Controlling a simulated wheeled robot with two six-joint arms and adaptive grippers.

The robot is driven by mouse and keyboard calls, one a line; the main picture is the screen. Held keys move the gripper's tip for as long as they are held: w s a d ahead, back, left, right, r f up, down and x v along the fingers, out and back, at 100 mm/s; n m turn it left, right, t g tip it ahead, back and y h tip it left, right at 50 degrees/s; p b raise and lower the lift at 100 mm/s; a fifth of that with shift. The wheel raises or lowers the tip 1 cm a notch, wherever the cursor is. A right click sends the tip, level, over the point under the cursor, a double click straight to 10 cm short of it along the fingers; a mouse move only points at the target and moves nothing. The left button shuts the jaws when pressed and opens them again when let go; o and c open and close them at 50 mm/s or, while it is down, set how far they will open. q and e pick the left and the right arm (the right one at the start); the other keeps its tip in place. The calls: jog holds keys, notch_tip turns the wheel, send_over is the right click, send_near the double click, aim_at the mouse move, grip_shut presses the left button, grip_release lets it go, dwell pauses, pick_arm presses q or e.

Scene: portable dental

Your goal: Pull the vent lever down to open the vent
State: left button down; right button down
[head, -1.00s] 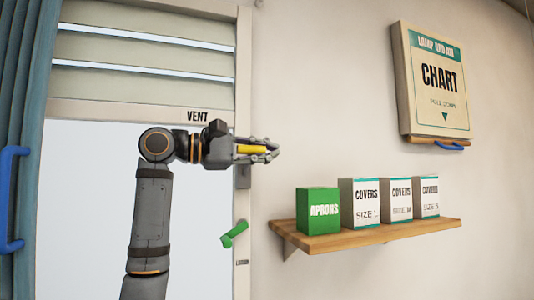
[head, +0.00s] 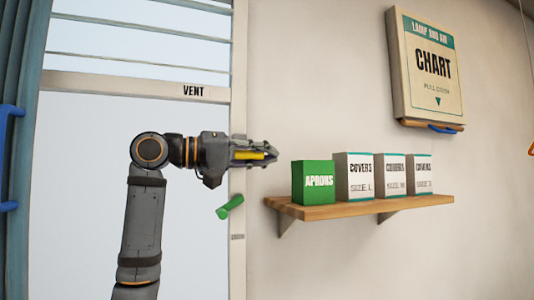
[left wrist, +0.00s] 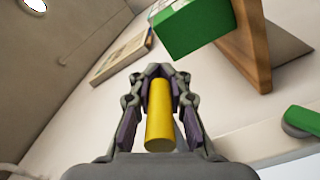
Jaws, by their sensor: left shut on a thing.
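The vent (head: 140,40) is at the upper left of the head view, above a frame bar labelled VENT (head: 193,91). Its slats show as thin edges with wide bright gaps between them. The yellow vent lever (head: 257,155) is by the window frame's right side, below the label. My left gripper (head: 270,155) is shut on it. In the left wrist view the yellow lever (left wrist: 160,115) lies between the two fingers (left wrist: 160,78). The lever's pivot is hidden behind the gripper. My right gripper is not in view.
A green handle (head: 230,207) is on the frame just below my gripper. A wooden shelf (head: 350,208) with a green aprons box (head: 314,182) and several cover boxes stands close to the right. A chart (head: 430,68) hangs above. A blue curtain handle (head: 8,158) is far left.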

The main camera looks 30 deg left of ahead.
pick_arm(q)
jog(key=shift+f+m, duration=0.3)
jog(key=shift+f, duration=0.05)
jog(key=shift+w+a+f+b, duration=0.1)
jog(key=shift+f+b, duration=0.25)
jog(key=shift+f, duration=0.2)
jog(key=c, duration=1.7)
grip_release()
jog(key=o, duration=0.4)
jog(key=shift+s+a, duration=0.25)
jog(key=shift+o, duration=0.2)
jog(key=shift+w+d, duration=0.1)
